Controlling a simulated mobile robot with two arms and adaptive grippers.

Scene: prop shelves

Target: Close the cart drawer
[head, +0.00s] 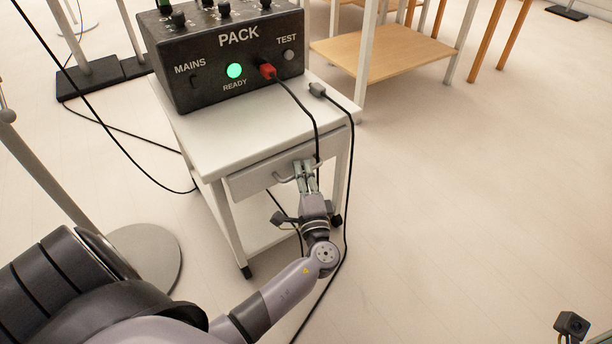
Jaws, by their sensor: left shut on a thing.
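The white cart (190,143) stands at the centre of the head view, with its drawer (250,182) just under the top. The drawer front sits close to the cart's front edge; I cannot tell whether a small gap is left. A curved metal handle (284,179) is on the drawer front. My left gripper (305,174) reaches up to it from below and is shut on the handle. The fingers hide the middle of the handle. My right gripper's fingers are not visible.
A black PACK box (215,75) with a green light stands on the cart top. Black cables (349,190) hang past the drawer and my left wrist. A round stand base (150,258) is left of the cart. A wooden shelf (385,52) stands behind.

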